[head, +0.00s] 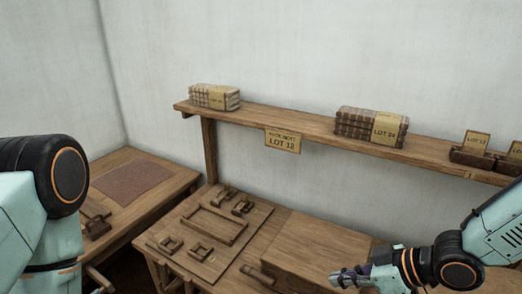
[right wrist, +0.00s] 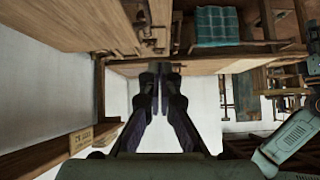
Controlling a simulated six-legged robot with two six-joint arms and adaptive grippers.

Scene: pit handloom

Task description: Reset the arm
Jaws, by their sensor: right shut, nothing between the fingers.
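My right gripper (head: 352,277) is at the lower right of the head view, above the front of the wooden workbench (head: 325,250). In the right wrist view its two dark fingers (right wrist: 160,70) meet at the tips with nothing between them. My right arm comes in from the right edge of the head view. My left arm shows at the left edge of the head view, but its gripper is outside the picture.
A wall shelf (head: 300,124) holds wrapped bundles (head: 214,97) and another stack (head: 371,126) tagged LOT 24. A LOT 12 sign (head: 283,140) hangs from its edge. A board with wooden fixtures (head: 212,225) lies on the bench. A side table (head: 165,168) stands left.

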